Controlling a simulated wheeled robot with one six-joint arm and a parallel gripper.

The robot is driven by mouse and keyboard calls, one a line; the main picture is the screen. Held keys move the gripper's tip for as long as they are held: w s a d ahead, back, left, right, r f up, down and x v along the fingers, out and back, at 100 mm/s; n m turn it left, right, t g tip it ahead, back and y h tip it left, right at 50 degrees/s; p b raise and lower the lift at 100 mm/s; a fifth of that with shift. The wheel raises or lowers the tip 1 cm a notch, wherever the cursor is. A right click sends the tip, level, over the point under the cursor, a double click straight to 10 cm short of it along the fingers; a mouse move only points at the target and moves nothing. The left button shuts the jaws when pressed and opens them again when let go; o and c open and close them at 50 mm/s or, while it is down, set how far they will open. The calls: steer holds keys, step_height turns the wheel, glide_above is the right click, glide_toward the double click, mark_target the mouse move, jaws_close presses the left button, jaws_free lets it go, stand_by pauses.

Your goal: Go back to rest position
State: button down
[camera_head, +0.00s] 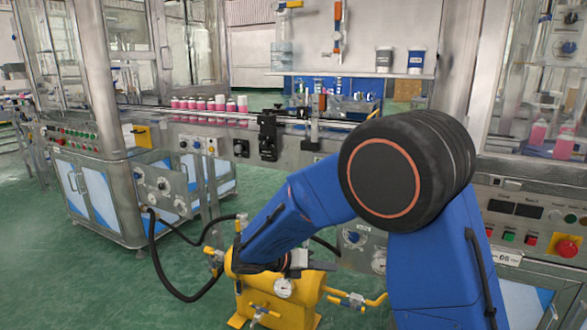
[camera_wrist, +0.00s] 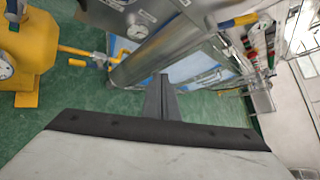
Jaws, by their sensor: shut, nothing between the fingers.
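My gripper (camera_wrist: 162,84) shows in the wrist view as narrow grey fingers pressed together, with nothing between them. In the head view my blue arm is bent, with a large black joint near the camera and the forearm reaching down to the left. The tank also shows at the left of the wrist view (camera_wrist: 28,45).
A control panel with a red emergency button (camera_head: 566,246) stands at right. A black hose (camera_head: 165,275) loops at left. Green floor (camera_head: 90,285) is clear at lower left. A metal cylinder (camera_wrist: 150,62) is near the fingers in the wrist view.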

steer(key=s+d+r+m+g+y, duration=0.2)
steer(key=s+d+r+m+y, duration=0.1)
steer(key=s+d+m, duration=0.45)
steer(key=s+d+r+m+g+y, duration=0.2)
steer(key=s+d+r+m+y, duration=0.15)
steer(key=s+d+m, duration=0.45)
steer(key=s+d+r+m+t+y, duration=0.1)
steer(key=s+m+t+y, duration=0.1)
steer(key=s+m, duration=0.5)
steer(key=s+d+r+m+t+y, duration=0.1)
steer(key=s+d+m+t+y, duration=0.1)
steer(key=s+m, duration=0.6)
steer(key=shift+s+d+y, duration=0.25)
steer(key=shift+d+y, duration=0.05)
steer(key=shift+y, duration=0.45)
steer(key=shift+m, duration=0.25)
